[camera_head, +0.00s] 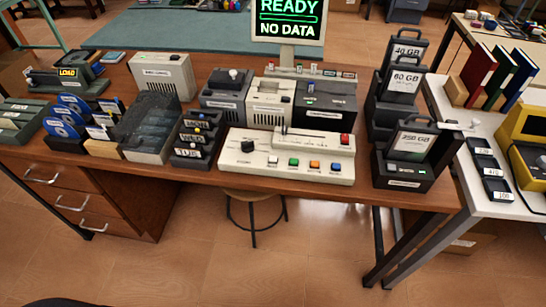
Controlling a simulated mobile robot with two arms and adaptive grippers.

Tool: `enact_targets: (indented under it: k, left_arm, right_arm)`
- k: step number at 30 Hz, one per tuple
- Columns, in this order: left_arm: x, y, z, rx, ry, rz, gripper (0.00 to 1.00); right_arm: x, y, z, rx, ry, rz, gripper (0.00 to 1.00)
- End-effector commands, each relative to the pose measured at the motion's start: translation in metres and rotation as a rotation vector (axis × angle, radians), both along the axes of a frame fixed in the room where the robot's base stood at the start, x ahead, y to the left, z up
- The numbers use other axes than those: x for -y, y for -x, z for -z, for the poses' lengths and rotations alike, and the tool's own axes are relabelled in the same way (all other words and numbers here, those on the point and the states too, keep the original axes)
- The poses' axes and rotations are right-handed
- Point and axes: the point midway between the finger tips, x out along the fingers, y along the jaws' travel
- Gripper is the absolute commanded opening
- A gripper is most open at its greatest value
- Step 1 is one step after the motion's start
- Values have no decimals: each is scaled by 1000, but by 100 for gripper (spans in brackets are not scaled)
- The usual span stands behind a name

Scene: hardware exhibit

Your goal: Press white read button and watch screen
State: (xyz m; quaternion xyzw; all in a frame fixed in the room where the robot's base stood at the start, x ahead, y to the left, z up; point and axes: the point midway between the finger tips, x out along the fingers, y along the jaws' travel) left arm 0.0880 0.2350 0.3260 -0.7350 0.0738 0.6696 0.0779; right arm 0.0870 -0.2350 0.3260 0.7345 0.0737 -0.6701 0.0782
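A cream control panel (300,176) lies near the front edge of the wooden desk. A small white button (273,160) sits on its front strip, left of a green, an orange and a blue button. Its label is too small to read with certainty. A black knob (247,146) is at the panel's left, and a red button (345,140) at its upper right. The screen (288,20) stands behind, its top cut off, showing "READY" and "NO DATA" in green and white on black. Neither of my grippers is in view.
Grey and cream device boxes (268,103) stand behind the panel. Dark drive docks marked 40, 60 and 256 GB (412,148) stand to its right. Disc and card racks (150,127) fill the left. A stool (252,200) is under the desk. The floor in front is clear.

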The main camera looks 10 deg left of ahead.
Motion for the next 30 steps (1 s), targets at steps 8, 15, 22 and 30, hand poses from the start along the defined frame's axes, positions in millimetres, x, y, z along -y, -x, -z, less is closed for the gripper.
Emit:
enact_targets:
  k: [8,15,22,30]
  left_arm:
    - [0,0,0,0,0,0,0]
    - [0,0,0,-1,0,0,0]
    - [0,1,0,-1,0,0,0]
    - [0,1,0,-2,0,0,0]
  right_arm:
    - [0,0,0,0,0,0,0]
    - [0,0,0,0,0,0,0]
    - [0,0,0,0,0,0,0]
    - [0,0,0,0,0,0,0]
